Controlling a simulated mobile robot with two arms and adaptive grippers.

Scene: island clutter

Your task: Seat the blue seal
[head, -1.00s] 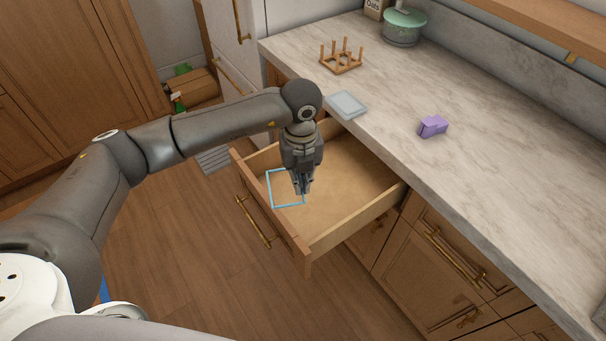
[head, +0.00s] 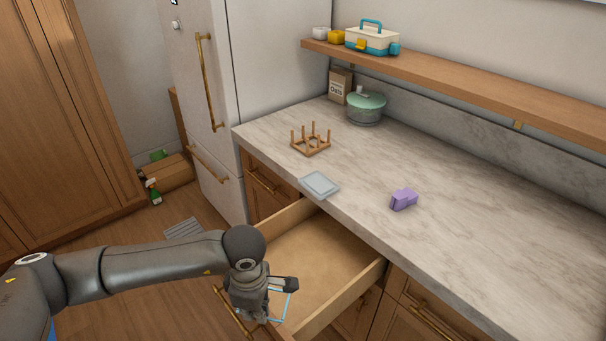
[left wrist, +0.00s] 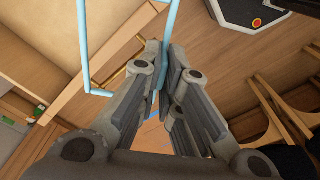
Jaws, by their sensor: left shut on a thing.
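The blue seal (head: 289,306) is a thin light-blue square frame. My left gripper (head: 264,309) is shut on one side of it and holds it at the front of the open drawer (head: 325,262). In the left wrist view the seal (left wrist: 84,50) passes between the closed fingertips of the gripper (left wrist: 164,55), and its loop reaches up past the top edge. Part of the seal is hidden by the gripper in the head view. My right gripper is in neither view.
A pale grey-blue square lid or tray (head: 319,184) lies at the counter's (head: 480,245) front edge, above the drawer. A purple block (head: 403,199), a wooden pegged rack (head: 311,142) and a green-lidded glass pot (head: 366,106) stand on the counter. A shelf (head: 450,72) runs above.

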